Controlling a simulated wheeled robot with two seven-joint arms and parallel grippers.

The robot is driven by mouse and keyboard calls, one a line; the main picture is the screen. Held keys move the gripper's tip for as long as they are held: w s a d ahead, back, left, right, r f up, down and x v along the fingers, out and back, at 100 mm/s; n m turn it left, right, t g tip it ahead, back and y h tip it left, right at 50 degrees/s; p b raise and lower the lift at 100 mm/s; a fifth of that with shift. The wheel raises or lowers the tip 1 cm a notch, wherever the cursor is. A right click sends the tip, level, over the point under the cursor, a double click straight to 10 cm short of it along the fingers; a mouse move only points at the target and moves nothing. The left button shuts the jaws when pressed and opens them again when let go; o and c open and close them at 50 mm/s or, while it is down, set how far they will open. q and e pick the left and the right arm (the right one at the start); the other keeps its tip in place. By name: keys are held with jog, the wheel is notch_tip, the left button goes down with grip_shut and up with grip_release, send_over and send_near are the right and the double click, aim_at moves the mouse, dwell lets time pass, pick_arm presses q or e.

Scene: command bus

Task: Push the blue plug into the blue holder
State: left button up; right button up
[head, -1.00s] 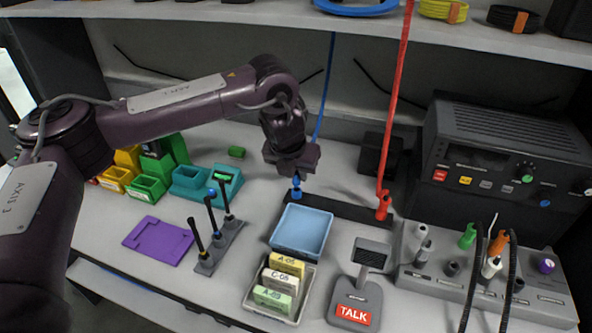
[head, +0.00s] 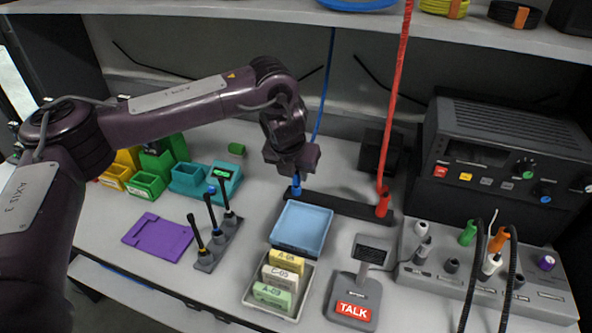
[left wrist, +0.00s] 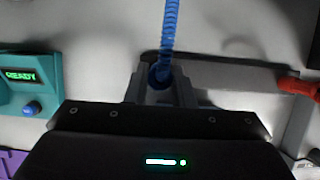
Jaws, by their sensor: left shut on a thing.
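The blue plug (head: 296,185) is at the left end of a long black bar (head: 342,205) on the bench. My left gripper (head: 295,174) is directly above the bar end, shut on the plug and pointing down. In the left wrist view the plug (left wrist: 159,76) sits between the two grey fingers, with its blue coiled cord (left wrist: 170,25) leading away. The blue holder is hidden under the gripper and plug, so I cannot tell how deep the plug sits. My right gripper is not in view.
A red plug (head: 383,203) with a red cord stands at the bar's right end. A blue tray (head: 301,229) lies just in front of the bar. Several small microphones (head: 214,240) stand to the left. A black radio (head: 510,150) is at the right.

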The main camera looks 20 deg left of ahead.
pick_arm(q)
jog(key=shift+f, duration=0.65)
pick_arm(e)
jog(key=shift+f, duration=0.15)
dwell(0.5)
pick_arm(q)
jog(key=o, duration=0.9)
jog(key=shift+r, duration=0.35)
jog(key=shift+r+p, duration=1.1)
notch_tip(320, 180, up, 3)
jog(key=shift+f+p, duration=0.1)
jog(key=shift+p, duration=1.1)
jog(key=shift+r+p, duration=0.9)
jog(key=shift+r, duration=0.3)
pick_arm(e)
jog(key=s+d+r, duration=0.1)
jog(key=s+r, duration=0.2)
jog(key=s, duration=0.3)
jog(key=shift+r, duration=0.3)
